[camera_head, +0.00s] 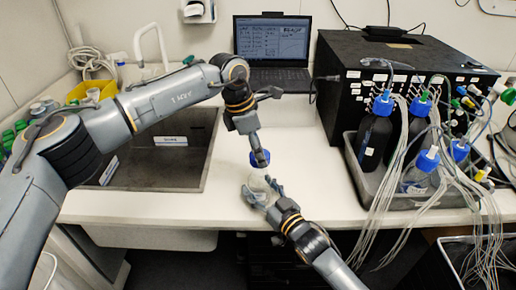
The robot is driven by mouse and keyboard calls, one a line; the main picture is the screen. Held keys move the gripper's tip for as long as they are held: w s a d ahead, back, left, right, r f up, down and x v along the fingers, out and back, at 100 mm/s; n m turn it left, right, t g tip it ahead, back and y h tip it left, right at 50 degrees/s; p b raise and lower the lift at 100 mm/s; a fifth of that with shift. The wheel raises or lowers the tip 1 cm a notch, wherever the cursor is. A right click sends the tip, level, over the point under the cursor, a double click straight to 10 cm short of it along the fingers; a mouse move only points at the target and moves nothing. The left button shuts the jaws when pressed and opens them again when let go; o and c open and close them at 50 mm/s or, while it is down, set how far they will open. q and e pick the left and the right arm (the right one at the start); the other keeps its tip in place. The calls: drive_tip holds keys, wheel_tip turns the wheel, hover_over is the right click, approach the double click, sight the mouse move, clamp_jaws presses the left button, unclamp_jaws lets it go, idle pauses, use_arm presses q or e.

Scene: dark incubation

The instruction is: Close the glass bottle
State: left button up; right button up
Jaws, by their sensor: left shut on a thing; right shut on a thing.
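The clear glass bottle (257,186) is near the front edge of the white bench. My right gripper (262,192) comes from below and is shut on the bottle's body, covering part of it. A blue cap (260,158) is at the top of the bottle, in line with its neck. My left gripper (259,155) points down from above and is shut on the cap. I cannot tell whether the cap touches the neck or sits on its thread.
A dark sink (200,172) is at the left. A laptop (272,45) stands at the back. At the right are a black box (385,65) and a grey tray (400,203) with blue-capped bottles and many hanging tubes. The bench between sink and tray is mostly clear.

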sight(260, 182)
use_arm(q)
drive_tip(key=shift+f, duration=0.65)
drive_tip(key=shift+f, duration=0.6)
drive_tip(key=m+g, duration=0.1)
drive_tip(key=m, duration=0.4)
drive_tip(key=shift+w, duration=0.15)
drive_tip(key=m+g, duration=0.1)
drive_tip(key=m, duration=0.2)
drive_tip(key=shift+m+y, duration=0.3)
drive_tip(key=m, duration=0.2)
drive_tip(key=m+g+y, duration=0.1)
drive_tip(key=m, duration=0.1)
drive_tip(key=shift+w+d+m, duration=0.15)
drive_tip(key=shift+d+m, duration=0.05)
drive_tip(key=shift+m, duration=1.2)
drive_tip(key=shift+a+m+y, duration=0.1)
drive_tip(key=shift+m+y, duration=0.2)
drive_tip(key=shift+m, duration=0.1)
drive_tip(key=shift+g, duration=0.3)
